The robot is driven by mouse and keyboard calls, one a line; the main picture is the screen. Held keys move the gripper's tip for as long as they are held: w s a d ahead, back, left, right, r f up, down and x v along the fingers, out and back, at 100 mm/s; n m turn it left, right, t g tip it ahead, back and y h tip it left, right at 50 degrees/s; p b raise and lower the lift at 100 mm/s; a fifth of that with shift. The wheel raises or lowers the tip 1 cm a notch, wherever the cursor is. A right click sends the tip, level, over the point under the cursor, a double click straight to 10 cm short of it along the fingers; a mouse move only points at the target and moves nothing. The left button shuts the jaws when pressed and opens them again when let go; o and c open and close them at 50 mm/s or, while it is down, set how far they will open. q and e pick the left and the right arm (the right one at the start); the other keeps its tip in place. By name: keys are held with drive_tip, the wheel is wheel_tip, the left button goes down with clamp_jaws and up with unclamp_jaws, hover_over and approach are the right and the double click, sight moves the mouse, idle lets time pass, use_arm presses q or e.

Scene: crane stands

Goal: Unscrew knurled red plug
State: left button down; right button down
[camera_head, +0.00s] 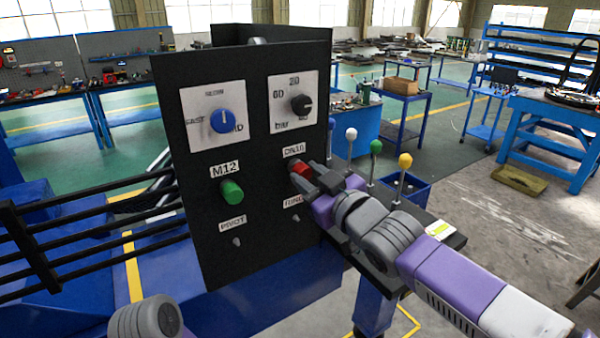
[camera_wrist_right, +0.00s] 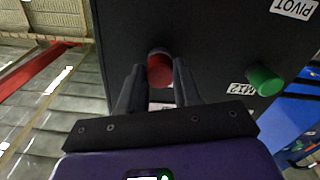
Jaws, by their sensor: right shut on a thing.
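The knurled red plug (camera_head: 301,170) sits on the black panel (camera_head: 262,230) just below the DN10 label. My right gripper (camera_head: 300,176) is at the panel with its fingers around the plug, shut on it. In the right wrist view the red plug (camera_wrist_right: 160,70) shows between the two dark fingertips, its end face towards me. The fingers cover part of its sides, and I cannot see its thread. My left gripper is not in view; only a grey rounded link of mine shows at the bottom left.
A green plug (camera_head: 232,191) under the M12 label is to the left on the panel. Above are a blue knob (camera_head: 222,121) and a black knob (camera_head: 302,104). Levers with blue, white, green and yellow balls (camera_head: 405,161) stand close right of the panel, behind my right arm.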

drive_tip(key=n, duration=0.2)
drive_tip(key=shift+f+n+b, duration=0.1)
drive_tip(key=shift+n+b, duration=0.25)
drive_tip(key=shift+n, duration=1.15)
drive_tip(key=shift+n, duration=1)
drive_tip(key=n, duration=0.3)
drive_tip(key=shift+b, duration=0.3)
